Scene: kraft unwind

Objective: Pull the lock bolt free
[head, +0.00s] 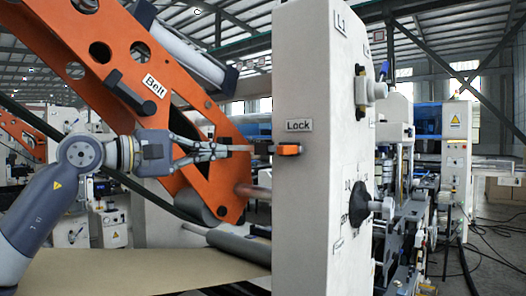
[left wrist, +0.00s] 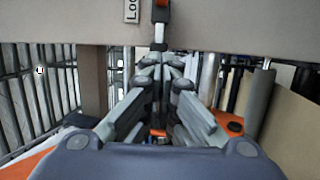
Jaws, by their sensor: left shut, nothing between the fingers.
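The lock bolt is a thin grey rod (head: 240,148) that runs into a dark and orange block (head: 287,150) on the white panel (head: 312,220), just below the "Lock" label (head: 299,125). In the left wrist view the rod (left wrist: 159,32) shows at the top centre, with an orange part (left wrist: 161,4) above it. My left gripper (head: 222,149) is shut at the rod's free left end, its fingers in line with the rod. The fingertips (left wrist: 160,66) come together just below the rod in the wrist view; I cannot tell whether they touch it. My right gripper is not in view.
A large orange arm (head: 190,110) marked "Belt" slopes down behind my left gripper. A grey roller (head: 238,245) and a brown paper sheet (head: 130,272) lie below. Knobs and a lever (head: 370,205) stick out from the panel's right face.

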